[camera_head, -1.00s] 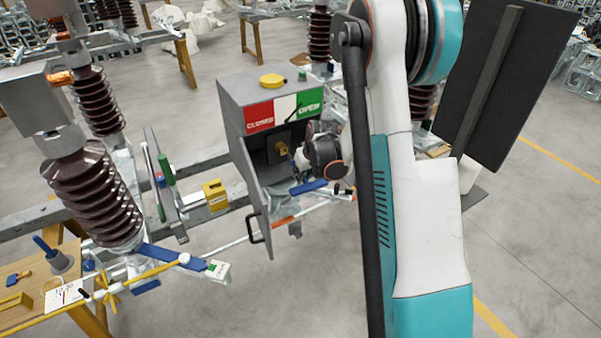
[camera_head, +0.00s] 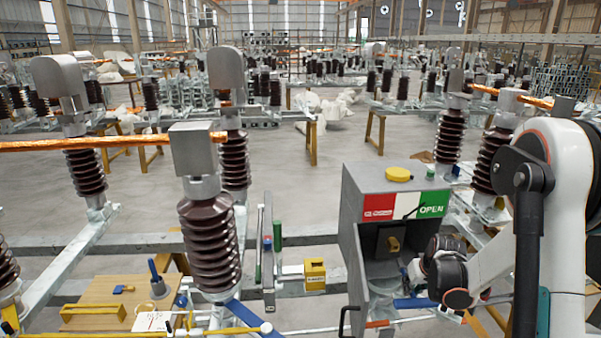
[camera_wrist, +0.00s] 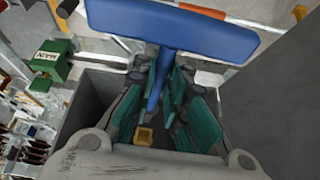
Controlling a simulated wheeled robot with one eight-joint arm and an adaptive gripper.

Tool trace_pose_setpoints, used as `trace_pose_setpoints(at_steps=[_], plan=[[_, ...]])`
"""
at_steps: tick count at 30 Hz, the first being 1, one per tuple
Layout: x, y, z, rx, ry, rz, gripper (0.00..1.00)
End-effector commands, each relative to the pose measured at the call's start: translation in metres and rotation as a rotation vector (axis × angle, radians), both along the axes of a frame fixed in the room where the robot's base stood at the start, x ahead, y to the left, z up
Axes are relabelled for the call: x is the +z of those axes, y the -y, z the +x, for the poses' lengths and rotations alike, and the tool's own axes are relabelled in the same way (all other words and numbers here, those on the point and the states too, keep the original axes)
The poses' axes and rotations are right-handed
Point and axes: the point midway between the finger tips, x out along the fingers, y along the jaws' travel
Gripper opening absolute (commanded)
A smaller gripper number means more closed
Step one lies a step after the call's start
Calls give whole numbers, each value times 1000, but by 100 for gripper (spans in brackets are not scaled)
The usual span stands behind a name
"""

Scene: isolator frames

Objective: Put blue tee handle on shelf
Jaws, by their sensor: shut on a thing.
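The blue tee handle (camera_wrist: 170,30) has a wide blue crossbar and a thin stem. My gripper (camera_wrist: 158,90) is shut on the stem, with teal finger pads on either side. In the head view the handle's blue bar (camera_head: 415,303) shows below my gripper (camera_head: 412,275), in front of the open grey box. A wooden worktop (camera_head: 105,290) stands at lower left, with a yellow holder, a paper and small blue items on it. I cannot tell which surface is the shelf.
The grey box (camera_head: 352,235) has a red and green label, a yellow cap on top and a brass square drive (camera_head: 393,244) inside. Its door hangs open at the left. A yellow padlock-like block (camera_head: 315,274) sits on the rail.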

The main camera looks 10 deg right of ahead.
Motion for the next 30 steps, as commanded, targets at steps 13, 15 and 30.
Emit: trace_pose_setpoints(at_steps=[13, 15, 30], plan=[[-98, 0, 0, 0, 0, 0, 0], [-112, 0, 0, 0, 0, 0, 0], [-139, 0, 0, 0, 0, 0, 0]])
